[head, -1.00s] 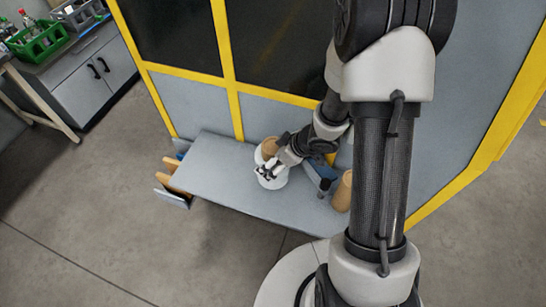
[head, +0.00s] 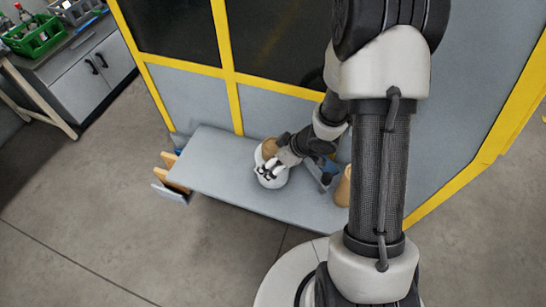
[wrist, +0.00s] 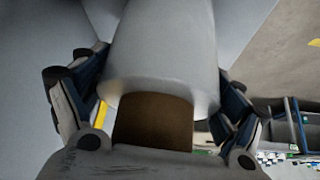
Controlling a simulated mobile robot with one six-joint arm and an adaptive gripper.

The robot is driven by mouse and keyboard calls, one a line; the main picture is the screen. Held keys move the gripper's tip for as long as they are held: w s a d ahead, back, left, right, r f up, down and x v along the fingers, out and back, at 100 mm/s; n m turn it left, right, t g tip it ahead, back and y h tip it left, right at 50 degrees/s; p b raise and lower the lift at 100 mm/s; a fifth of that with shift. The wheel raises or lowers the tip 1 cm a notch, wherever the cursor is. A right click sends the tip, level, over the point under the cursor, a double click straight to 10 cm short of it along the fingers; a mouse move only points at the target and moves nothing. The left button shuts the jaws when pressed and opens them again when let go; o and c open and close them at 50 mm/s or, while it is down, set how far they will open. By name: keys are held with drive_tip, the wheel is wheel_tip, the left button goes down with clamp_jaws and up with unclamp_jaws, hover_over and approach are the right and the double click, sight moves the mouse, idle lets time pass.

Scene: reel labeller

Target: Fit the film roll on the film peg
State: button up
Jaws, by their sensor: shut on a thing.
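The film roll (wrist: 160,50) is a pale grey-white cylinder with a brown core (wrist: 153,122) showing at its near end in the wrist view. My gripper (head: 268,168) is shut on the roll, with a blue-padded finger on each side of it. In the head view the white film roll (head: 269,181) shows at the gripper, over the grey shelf of the machine. Whether it touches the shelf I cannot tell. I cannot pick out the film peg in either view.
The grey shelf (head: 215,165) juts from the yellow-framed machine (head: 235,105), its left part clear. A tan cylinder (head: 343,187) stands at its right end, partly behind my arm. Wooden parts (head: 177,178) stick out at its left.

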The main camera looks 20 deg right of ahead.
drive_tip(key=shift+f, duration=0.35)
drive_tip(key=o, duration=1.3)
drive_tip(key=shift+o, duration=1.1)
drive_tip(key=v, duration=1.2)
drive_tip(key=shift+a, duration=0.1)
